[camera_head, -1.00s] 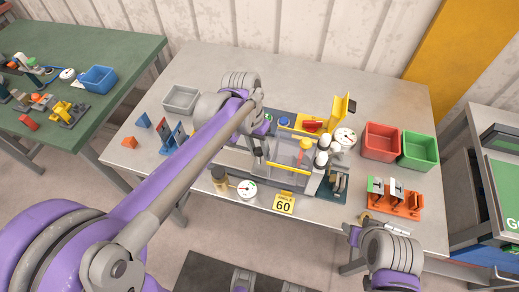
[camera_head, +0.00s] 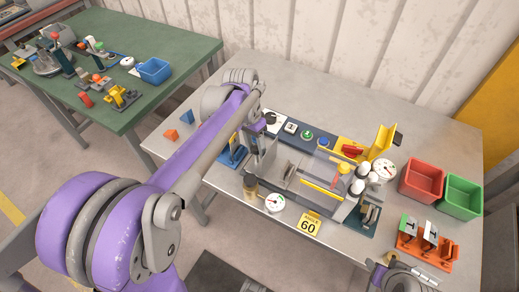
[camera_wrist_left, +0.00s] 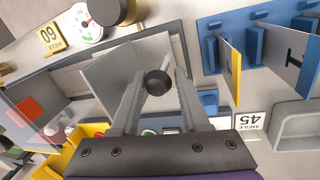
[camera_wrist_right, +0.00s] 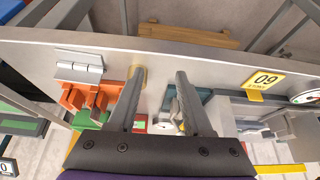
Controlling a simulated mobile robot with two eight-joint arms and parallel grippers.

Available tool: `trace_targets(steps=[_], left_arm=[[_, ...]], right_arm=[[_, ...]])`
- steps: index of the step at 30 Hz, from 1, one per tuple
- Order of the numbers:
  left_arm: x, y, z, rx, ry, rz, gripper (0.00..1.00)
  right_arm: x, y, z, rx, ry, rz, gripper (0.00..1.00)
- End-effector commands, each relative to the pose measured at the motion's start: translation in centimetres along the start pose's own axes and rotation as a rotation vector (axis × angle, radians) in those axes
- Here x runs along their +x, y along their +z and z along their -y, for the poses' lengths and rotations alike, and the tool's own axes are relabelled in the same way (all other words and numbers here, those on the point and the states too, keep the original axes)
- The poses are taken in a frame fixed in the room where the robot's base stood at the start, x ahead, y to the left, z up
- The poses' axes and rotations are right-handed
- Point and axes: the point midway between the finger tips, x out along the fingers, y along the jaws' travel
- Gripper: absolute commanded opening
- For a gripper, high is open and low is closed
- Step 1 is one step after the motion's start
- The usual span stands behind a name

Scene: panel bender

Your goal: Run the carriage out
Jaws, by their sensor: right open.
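The panel bender (camera_head: 335,207) stands on the grey table, with a clear cover and a yellow bar over its middle. Its carriage, with a grey plate (camera_head: 265,158), is at the left end of the bed. A dark round knob (camera_wrist_left: 157,82) is centred between the fingers of my left gripper (camera_wrist_left: 161,85), which appears shut on it. In the head view the left gripper (camera_head: 266,122) is partly hidden by its own wrist. My right gripper (camera_wrist_right: 160,75) is open and empty near the table's front edge. It is only partly in the head view (camera_head: 378,270), at the bottom right.
Red (camera_head: 422,180) and green (camera_head: 462,196) bins and an orange rack (camera_head: 425,245) stand to the right. A yellow ANGLE 60 sign (camera_head: 308,224), a gauge (camera_head: 275,202) and a brown cylinder (camera_head: 250,187) line the front. A blue stand (camera_head: 232,155) with panels is left of the bender.

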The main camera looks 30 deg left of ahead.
Motion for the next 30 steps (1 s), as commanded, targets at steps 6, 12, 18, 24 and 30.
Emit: trace_targets(steps=[6,12,18,24,30], left_arm=[[0.0,0.0,0.1,-0.002,-0.001,0.000,0.51],[0.0,0.0,0.0,-0.001,0.000,0.000,0.51],[-0.1,0.0,0.0,-0.001,0.000,0.001,0.51],[-2.4,0.0,0.0,-0.002,0.000,0.000,0.51],[-6.6,0.0,0.0,-0.002,0.000,0.000,0.51]], right_arm=[[0.0,0.0,0.0,0.000,0.000,0.000,0.50],[0.0,0.0,0.0,0.000,0.000,0.000,0.50],[0.0,0.0,0.0,0.000,0.000,0.000,0.50],[-0.2,-0.2,0.0,0.000,0.000,-0.001,0.50],[-0.5,-0.4,0.0,0.000,0.000,-0.003,0.50]])
